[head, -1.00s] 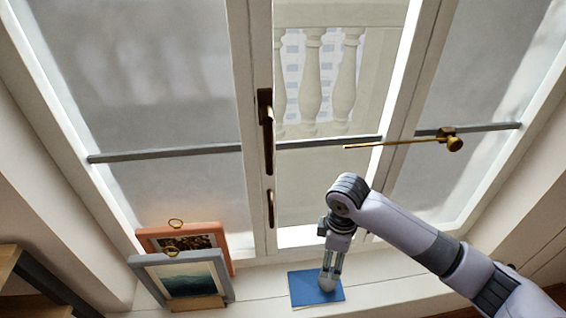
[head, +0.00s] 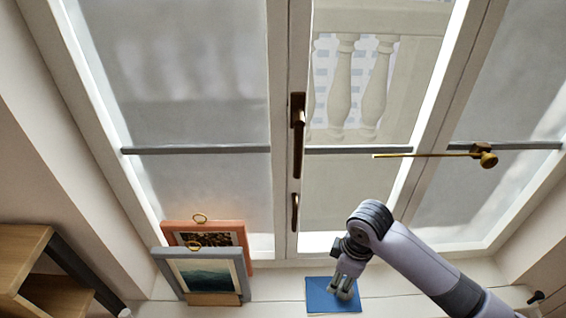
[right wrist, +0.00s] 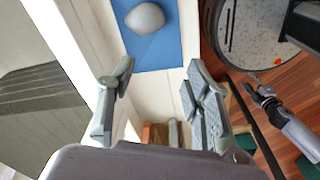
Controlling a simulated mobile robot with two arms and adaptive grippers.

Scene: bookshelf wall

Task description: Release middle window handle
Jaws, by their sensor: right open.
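The middle window has a long dark bronze handle (head: 298,135), hanging vertically on the frame left of the clear pane. A smaller bronze handle (head: 295,212) sits below it on the same frame. My right gripper (head: 345,288) is low at the sill, below and to the right of both handles. It is open and empty in the right wrist view (right wrist: 155,105), with the fingers wide apart. Neither handle shows clearly there. What seems to be my left gripper (right wrist: 262,92) shows small at the right of that view; its jaws are unclear.
A blue book (head: 318,303) lies on the sill with a smooth grey stone (right wrist: 145,18) on it, close to my right gripper. Two picture frames (head: 172,262) lean at the left. A brass rod (head: 425,155) crosses the right panes. Wooden shelves (head: 25,245) stand far left.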

